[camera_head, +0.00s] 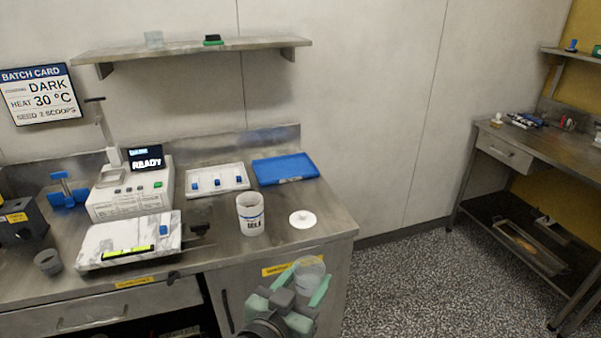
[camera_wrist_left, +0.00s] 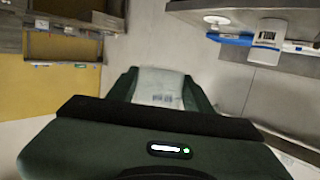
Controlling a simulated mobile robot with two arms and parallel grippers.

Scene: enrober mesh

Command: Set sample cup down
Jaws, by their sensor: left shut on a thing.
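The sample cup (camera_head: 310,268) is a small, clear, translucent cup. My left gripper (camera_head: 308,286) is shut on it, with its green fingers on either side. It holds the cup in the air in front of the bench's front edge, near the right end. In the left wrist view the cup (camera_wrist_left: 160,86) shows between the two fingers (camera_wrist_left: 160,92), with faint marks on its wall. My right gripper is in neither view.
The steel bench (camera_head: 330,230) holds a white labelled tub (camera_head: 250,214), a white round lid (camera_head: 302,219), a blue tray (camera_head: 285,168), a white tray (camera_head: 217,181), a READY machine (camera_head: 130,190) and a marble slab (camera_head: 130,240). The bench's front right corner is clear.

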